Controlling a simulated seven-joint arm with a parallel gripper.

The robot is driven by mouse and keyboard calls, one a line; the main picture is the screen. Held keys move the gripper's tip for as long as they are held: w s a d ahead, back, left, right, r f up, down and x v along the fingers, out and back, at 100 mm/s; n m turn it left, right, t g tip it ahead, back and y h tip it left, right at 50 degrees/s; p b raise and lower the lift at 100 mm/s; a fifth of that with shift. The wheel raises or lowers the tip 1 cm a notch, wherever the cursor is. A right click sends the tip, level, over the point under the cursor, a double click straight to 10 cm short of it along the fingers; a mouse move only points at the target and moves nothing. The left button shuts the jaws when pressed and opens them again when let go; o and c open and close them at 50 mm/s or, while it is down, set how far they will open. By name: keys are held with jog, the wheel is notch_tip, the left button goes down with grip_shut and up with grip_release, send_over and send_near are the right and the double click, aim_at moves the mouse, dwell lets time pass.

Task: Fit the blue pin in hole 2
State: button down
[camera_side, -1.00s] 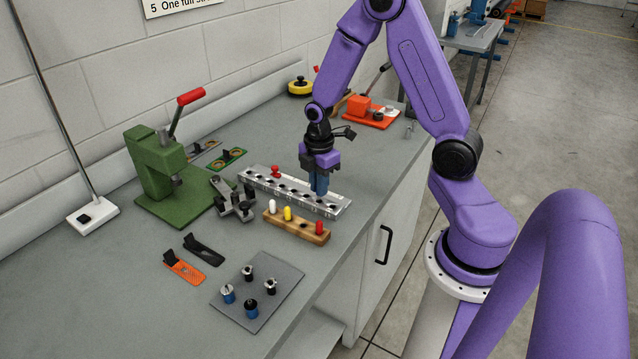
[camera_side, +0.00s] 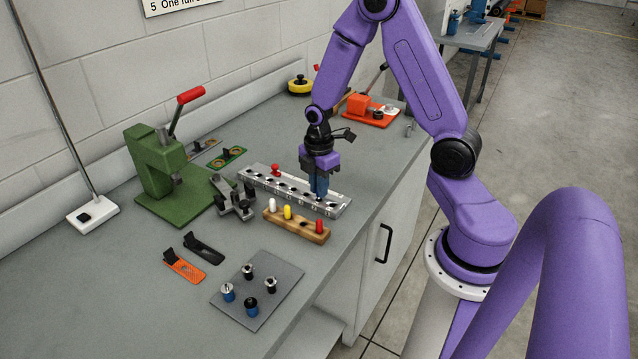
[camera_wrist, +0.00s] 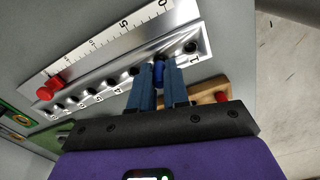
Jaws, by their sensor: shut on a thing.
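The blue pin (camera_wrist: 158,72) is between my fingertips, its top showing in the wrist view. My gripper (camera_side: 319,192) is shut on it, with the fingers pointing down over the metal hole rail (camera_side: 258,179). The rail also shows in the wrist view (camera_wrist: 204,42). The pin is beside hole 1 (camera_wrist: 190,47), on the side of the higher numbers. The fingers hide the hole under it and the pin's lower end, so I cannot tell how deep it sits.
A wooden block (camera_side: 299,229) with white, yellow and red pins lies just in front of the rail. A grey clamp (camera_side: 233,197) and green press (camera_side: 160,165) stand to the left. A grey plate (camera_side: 278,299) with several small cylinders is at the front.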

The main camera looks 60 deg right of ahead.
jog(key=shift+f, duration=0.75)
jog(key=c, duration=1)
grip_release()
jog(key=shift+c, duration=0.2)
jog(key=shift+r, duration=0.1)
notch_tip(320, 180, up, 17)
jog(key=s+a+m, duration=0.1)
jog(key=s+a, duration=0.8)
jog(key=a, duration=0.3)
jog(key=s+a+m, duration=0.1)
jog(key=s+a, duration=0.2)
jog(key=s, duration=0.9)
jog(key=shift+s+a+f, duration=0.15)
jog(key=shift+s+f, duration=0.1)
jog(key=shift+s, duration=0.1)
